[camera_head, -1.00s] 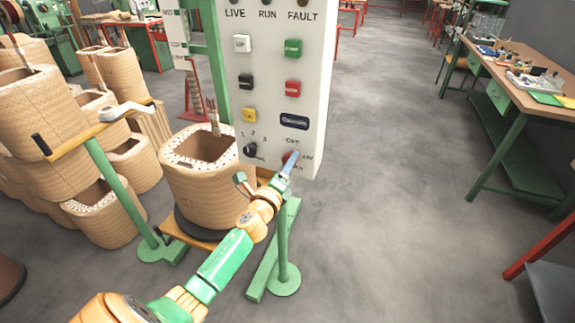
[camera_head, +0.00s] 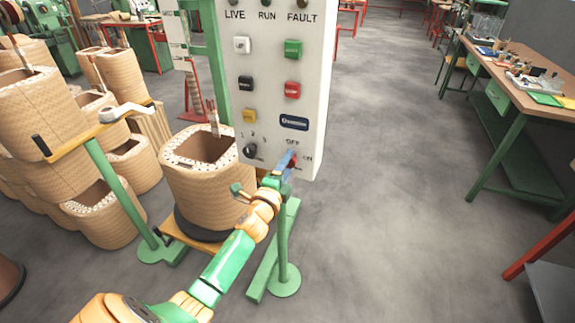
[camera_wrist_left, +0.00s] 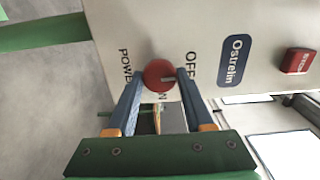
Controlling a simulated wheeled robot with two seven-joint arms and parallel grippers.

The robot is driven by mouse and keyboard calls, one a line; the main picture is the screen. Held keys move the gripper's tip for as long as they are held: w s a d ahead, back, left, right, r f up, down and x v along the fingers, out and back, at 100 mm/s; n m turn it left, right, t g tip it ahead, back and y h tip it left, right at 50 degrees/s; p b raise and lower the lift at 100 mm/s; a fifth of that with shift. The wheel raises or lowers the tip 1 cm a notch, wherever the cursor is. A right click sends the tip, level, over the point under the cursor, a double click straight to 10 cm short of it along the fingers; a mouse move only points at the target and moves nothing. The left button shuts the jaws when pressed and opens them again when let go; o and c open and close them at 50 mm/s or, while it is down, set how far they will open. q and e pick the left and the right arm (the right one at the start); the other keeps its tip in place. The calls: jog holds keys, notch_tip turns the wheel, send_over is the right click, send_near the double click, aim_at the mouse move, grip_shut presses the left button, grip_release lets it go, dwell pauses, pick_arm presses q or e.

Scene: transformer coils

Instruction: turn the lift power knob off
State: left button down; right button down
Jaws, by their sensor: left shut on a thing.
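The red lift power knob (camera_head: 292,162) is at the lower right of the white control panel (camera_head: 318,105), with OFF above it and ON to its right. My left gripper (camera_head: 286,162) reaches up to it from below. In the left wrist view, the blue fingers of this gripper (camera_wrist_left: 155,84) are closed on either side of the round knob (camera_wrist_left: 158,74). The pale mark on the knob's face points to the right there, roughly towards the word OFF. In the head view, the fingers hide part of the knob. My right gripper is in neither view.
A black selector knob (camera_head: 250,150) sits left of the red knob. Several push buttons are above, including a red one (camera_head: 292,89). A wound coil (camera_head: 205,185) stands behind my arm. The floor right of the panel is clear up to a workbench (camera_head: 520,85).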

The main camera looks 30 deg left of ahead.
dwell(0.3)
pick_arm(q)
jog(key=shift+c, duration=1.6)
grip_release()
jog(key=v, duration=0.7)
